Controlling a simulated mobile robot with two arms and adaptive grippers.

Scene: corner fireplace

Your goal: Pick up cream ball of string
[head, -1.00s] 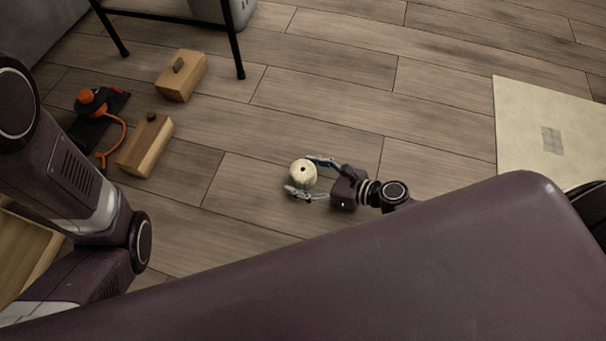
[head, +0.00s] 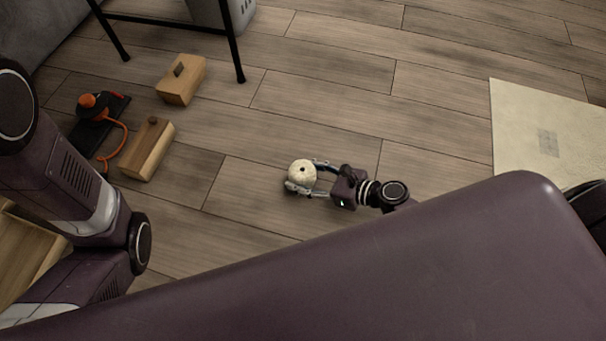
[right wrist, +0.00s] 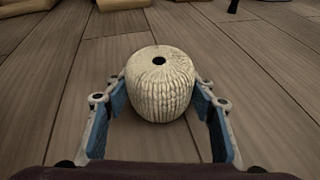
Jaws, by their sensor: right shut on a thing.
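The cream ball of string (head: 301,172) is a squat, ribbed roll with a dark hole in its top. It is on or just above the wood floor; I cannot tell which. My right gripper (head: 308,178) comes to it from the right and is shut on it, one finger on each side. In the right wrist view the ball of string (right wrist: 160,84) stands upright between the blue-padded fingers of my right gripper (right wrist: 163,100). My left arm shows at the left of the head view, but its gripper is out of sight.
Two wooden boxes with knobs, one farther (head: 181,80) and one nearer (head: 147,149), lie at the left. Beside them is a dark item with an orange knob and cord (head: 101,112). A black-legged stand (head: 237,50) is behind. A pale mat (head: 545,130) lies right.

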